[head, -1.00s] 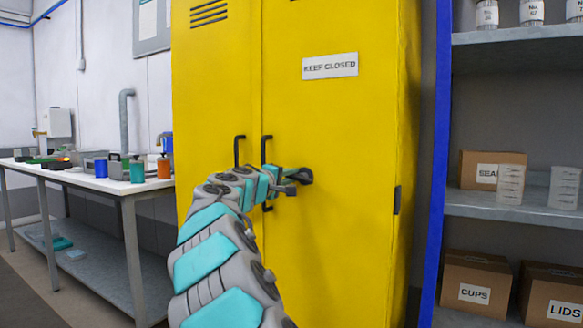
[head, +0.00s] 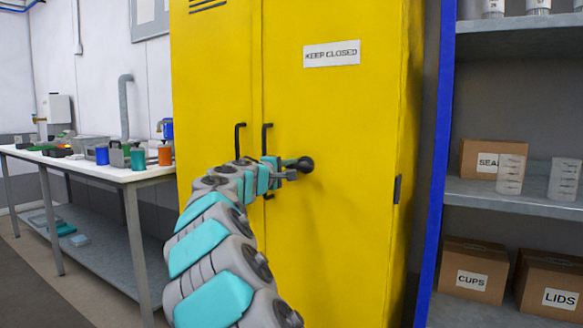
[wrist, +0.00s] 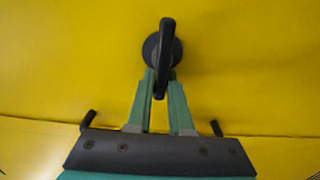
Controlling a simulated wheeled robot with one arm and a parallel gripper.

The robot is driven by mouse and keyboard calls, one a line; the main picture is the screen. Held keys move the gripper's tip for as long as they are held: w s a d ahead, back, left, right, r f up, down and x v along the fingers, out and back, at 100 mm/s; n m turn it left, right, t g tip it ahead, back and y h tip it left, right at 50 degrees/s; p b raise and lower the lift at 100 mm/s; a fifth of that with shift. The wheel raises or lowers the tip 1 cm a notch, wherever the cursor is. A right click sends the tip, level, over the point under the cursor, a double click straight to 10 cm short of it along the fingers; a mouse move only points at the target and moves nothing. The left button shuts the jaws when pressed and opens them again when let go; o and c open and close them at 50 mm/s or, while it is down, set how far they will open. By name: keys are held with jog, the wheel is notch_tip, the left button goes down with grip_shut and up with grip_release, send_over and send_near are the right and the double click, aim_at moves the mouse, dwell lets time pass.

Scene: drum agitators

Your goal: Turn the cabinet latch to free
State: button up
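The black cabinet latch (head: 304,164) is on the right door of the yellow cabinet (head: 340,230). In the wrist view the latch (wrist: 163,46) has a round base and a bar standing upright in the picture. My gripper (wrist: 162,84) has its two green fingers close on either side of the bar's lower end, with little gap, and looks shut on it. In the head view my gripper (head: 291,170) is at the left side of the latch. My fingers partly hide the bar there.
Two black door handles (head: 239,140) (head: 266,140) stick out just left of the latch. A workbench (head: 110,172) stands at the left. Shelving (head: 510,195) with boxes and beakers stands at the right, behind a blue post (head: 437,170).

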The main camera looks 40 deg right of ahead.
jog(key=o, duration=0.4)
jog(key=b+v, duration=0.1)
jog(key=v, duration=0.6)
jog(key=shift+a, duration=0.35)
jog(key=shift+s+f, duration=0.1)
jog(key=shift+s, duration=0.05)
